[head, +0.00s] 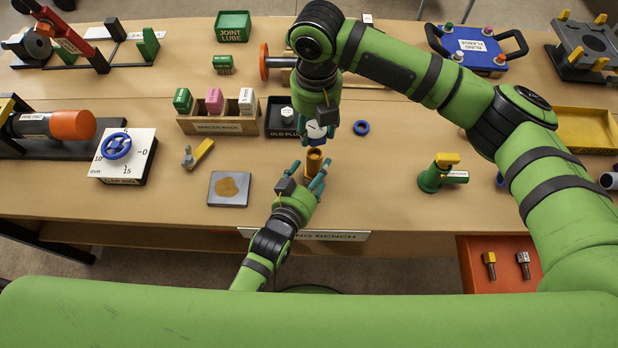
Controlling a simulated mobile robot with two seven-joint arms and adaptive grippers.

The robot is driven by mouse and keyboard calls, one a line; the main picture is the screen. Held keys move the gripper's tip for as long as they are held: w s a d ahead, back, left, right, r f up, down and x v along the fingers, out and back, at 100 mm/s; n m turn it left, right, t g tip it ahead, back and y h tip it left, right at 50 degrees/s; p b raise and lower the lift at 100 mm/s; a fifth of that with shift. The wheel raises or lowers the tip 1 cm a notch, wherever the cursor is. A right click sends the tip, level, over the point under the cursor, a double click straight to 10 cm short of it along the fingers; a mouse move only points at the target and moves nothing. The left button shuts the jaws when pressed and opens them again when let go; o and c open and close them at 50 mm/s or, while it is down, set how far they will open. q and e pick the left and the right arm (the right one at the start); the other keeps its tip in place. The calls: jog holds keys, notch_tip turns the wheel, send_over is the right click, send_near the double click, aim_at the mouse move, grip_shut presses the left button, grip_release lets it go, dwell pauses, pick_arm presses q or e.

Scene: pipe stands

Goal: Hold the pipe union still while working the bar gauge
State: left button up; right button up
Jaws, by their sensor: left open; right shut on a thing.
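The pipe union (314,160) is a short upright brass-coloured piece near the middle of the bench, with an opening at its top. My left gripper (308,172) is open, its fingers on either side of the union; whether they touch it cannot be told. The bar gauge (315,130) has a round white dial. My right gripper (317,124) is shut on it, just behind and above the union. The gauge's lower part is partly hidden, and I cannot tell whether it touches the union.
A blue ring (361,128) lies right of the gauge. The spacer rack (218,125) and a black tray (281,130) stand to the left. A grey plate with a brown patch (229,188) lies left of my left gripper. A green valve (437,174) stands at the right.

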pick_arm(q)
jog(key=v, duration=1.1)
jog(key=shift+s, duration=0.35)
jog(key=shift+a+r, duration=0.1)
